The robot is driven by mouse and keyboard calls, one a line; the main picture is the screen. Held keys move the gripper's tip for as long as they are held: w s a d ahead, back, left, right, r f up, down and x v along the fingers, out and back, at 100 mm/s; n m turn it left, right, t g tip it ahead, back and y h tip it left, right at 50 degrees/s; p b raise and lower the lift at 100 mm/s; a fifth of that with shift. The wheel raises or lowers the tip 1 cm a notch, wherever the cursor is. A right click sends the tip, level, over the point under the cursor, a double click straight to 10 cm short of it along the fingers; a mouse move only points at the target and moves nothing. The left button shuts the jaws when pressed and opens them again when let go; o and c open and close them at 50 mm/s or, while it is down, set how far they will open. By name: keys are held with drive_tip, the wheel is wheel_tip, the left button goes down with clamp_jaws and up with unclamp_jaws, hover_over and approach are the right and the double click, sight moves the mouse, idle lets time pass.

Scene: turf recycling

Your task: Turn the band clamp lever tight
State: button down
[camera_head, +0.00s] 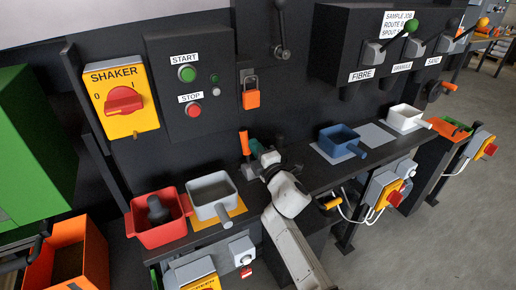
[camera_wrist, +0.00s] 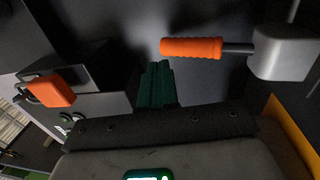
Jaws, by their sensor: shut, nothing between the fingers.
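An orange-handled lever (camera_head: 244,143), which I take for the band clamp lever, stands roughly upright at the back of the bench, left of my gripper (camera_head: 257,149). In the wrist view, its orange handle (camera_wrist: 191,48) lies sideways on a dark rod from a grey block (camera_wrist: 285,53). My gripper (camera_wrist: 157,72) shows there as green fingers close together, with nothing between them. The fingertips are below and left of the handle in that picture, and a gap shows between them. The band itself cannot be made out.
A grey pan (camera_head: 212,190) and a red bin (camera_head: 158,218) stand left of my arm on the bench. A blue pan (camera_head: 339,141) and a white pan (camera_head: 404,116) are to the right. An orange padlock (camera_head: 251,98) hangs on the wall behind. Bench between my arm and the blue pan is clear.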

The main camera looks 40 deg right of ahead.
drive_tip(key=s+a+r+p, duration=0.2)
drive_tip(key=s+p, duration=0.3)
drive_tip(key=s, duration=0.3)
drive_tip(key=shift+s+a+r, duration=0.25)
drive_tip(key=shift+s+r, duration=0.15)
drive_tip(key=shift+r, duration=0.35)
drive_tip(key=s+a+f+m+g+h+b, duration=0.1)
drive_tip(key=s+a+f+m+g+b, duration=0.1)
drive_tip(key=s+f+m+g, duration=1)
drive_tip(key=s+a+f+m+g+y, duration=0.1)
drive_tip(key=s+a+f+g+y, duration=0.1)
drive_tip(key=s+a, duration=0.4)
drive_tip(key=s+a+f+m+g+y+b, duration=0.1)
drive_tip(key=s+a+f, duration=0.5)
drive_tip(key=s, duration=0.7)
drive_tip(key=a+m+g+y, duration=0.1)
drive_tip(key=g+y, duration=0.1)
drive_tip(key=y, duration=0.1)
drive_tip(key=shift+m, duration=0.3)
